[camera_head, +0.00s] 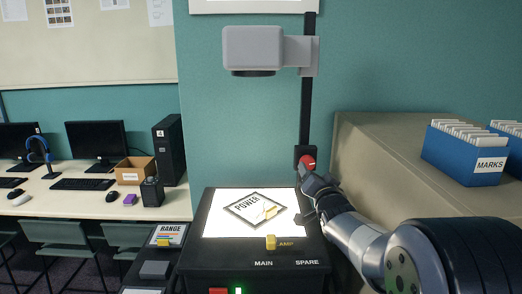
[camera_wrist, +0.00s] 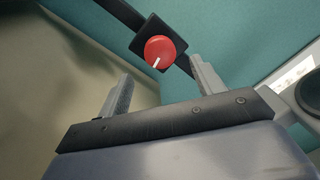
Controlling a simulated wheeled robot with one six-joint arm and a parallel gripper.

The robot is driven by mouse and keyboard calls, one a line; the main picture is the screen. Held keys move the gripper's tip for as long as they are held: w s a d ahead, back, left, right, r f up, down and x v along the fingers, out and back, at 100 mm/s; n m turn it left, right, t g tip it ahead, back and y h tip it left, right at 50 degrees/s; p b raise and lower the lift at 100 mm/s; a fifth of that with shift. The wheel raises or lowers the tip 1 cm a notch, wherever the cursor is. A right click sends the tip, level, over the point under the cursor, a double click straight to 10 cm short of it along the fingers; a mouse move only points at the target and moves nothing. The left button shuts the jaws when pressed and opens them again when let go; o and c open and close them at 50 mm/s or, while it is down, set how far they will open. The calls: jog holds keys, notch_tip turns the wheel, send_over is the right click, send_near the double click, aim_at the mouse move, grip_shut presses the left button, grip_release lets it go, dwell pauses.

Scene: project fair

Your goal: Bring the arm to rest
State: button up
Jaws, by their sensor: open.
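My arm (camera_head: 365,242) reaches in from the right in the head view. My gripper (camera_wrist: 160,78) is open in the wrist view, its two fingers spread and nothing between them. A red knob (camera_wrist: 159,49) with a white mark sits on a black block on the post, just beyond and between the fingertips. No contact with the fingers shows. In the head view the knob (camera_head: 308,162) is at the end of my arm, and the gripper's fingers are too small there to make out clearly.
An overhead projector (camera_head: 250,262) stands below, its lit plate holding a POWER card (camera_head: 245,207). Its head (camera_head: 255,49) hangs on the black post (camera_head: 308,100). A beige cabinet (camera_head: 385,160) with a blue MARKS file box (camera_head: 465,160) stands close on the right. A computer desk (camera_head: 80,205) is at left.

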aim_at(309, 165)
jog(key=w+p, duration=0.1)
jog(key=w, duration=0.4)
jog(key=shift+w+a+r, duration=0.1)
jog(key=shift+w+a, duration=0.05)
dwell(0.3)
